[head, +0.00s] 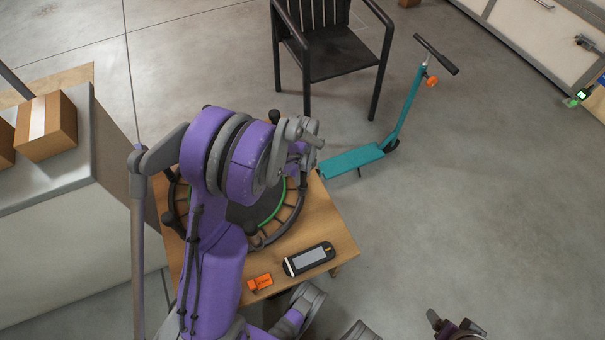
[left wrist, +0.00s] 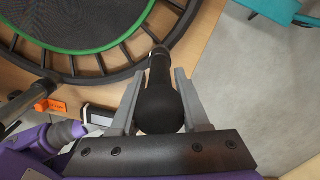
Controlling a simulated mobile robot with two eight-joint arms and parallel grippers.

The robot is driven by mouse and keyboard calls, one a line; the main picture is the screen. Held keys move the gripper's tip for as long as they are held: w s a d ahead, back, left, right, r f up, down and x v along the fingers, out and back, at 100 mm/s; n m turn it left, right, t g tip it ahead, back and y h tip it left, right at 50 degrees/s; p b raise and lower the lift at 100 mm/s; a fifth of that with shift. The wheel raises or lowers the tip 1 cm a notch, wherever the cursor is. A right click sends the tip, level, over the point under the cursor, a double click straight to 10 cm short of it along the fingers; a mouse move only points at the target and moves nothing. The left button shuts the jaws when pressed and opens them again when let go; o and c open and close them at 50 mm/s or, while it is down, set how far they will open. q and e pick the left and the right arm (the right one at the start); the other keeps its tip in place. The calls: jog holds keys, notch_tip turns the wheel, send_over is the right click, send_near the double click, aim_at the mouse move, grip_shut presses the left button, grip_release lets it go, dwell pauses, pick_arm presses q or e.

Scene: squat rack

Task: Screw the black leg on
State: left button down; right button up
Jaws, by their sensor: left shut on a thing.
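The round trampoline frame (head: 292,212) lies on a wooden table with its dark mat and green ring facing up. It also shows in the left wrist view (left wrist: 98,68). A black leg (left wrist: 160,105) with a rounded, wide end stands at the frame's outer rim. My left gripper (left wrist: 160,90) has one finger on each side of this leg and is shut on it. In the head view my left gripper (head: 303,148) is at the frame's far right edge, and my arm hides the leg. My right gripper (head: 453,324) is low at the right, away from the table; its jaw opening is unclear.
The wooden table (head: 328,232) also bears a black handheld device (head: 309,259) and an orange item (head: 260,283). A teal scooter (head: 352,162) stands close behind the table, near a black chair (head: 335,62). A counter with boxes (head: 47,127) is at left. Floor at right is clear.

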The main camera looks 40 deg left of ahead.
pick_arm(q)
jog(key=shift+f, duration=0.1)
grip_release()
dwell(0.3)
jog(key=shift+r, duration=3.5)
